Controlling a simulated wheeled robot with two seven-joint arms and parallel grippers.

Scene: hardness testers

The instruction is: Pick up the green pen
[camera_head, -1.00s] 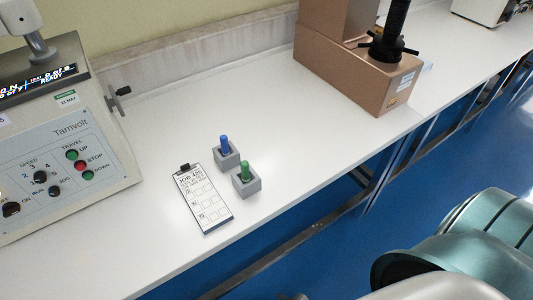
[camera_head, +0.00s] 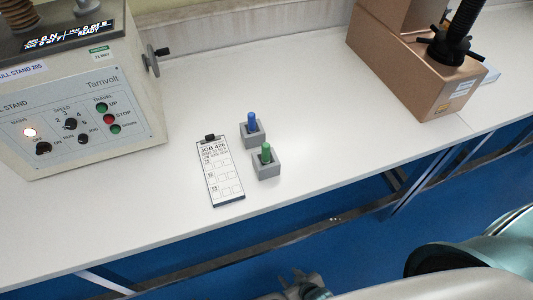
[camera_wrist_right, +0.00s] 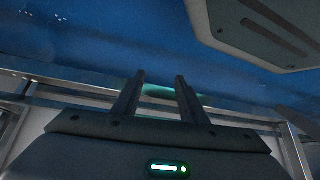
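The green pen (camera_head: 266,152) stands upright in a grey block holder (camera_head: 267,170) on the white bench, in the head view. A blue pen (camera_head: 252,122) stands upright in a second grey holder (camera_head: 252,140) just behind it. My right gripper (camera_head: 300,281) shows at the bottom edge of the head view, in front of and below the bench edge, apart from the pens. In the right wrist view its two fingers (camera_wrist_right: 160,80) are apart with nothing between them. My left gripper is not in view.
A clipboard (camera_head: 220,176) lies left of the holders. A Tamvolt test stand (camera_head: 85,110) stands at the left. A brown machine (camera_head: 410,70) stands at the back right. The bench (camera_head: 330,130) is clear between. The bench's front edge is between my right gripper and the pens.

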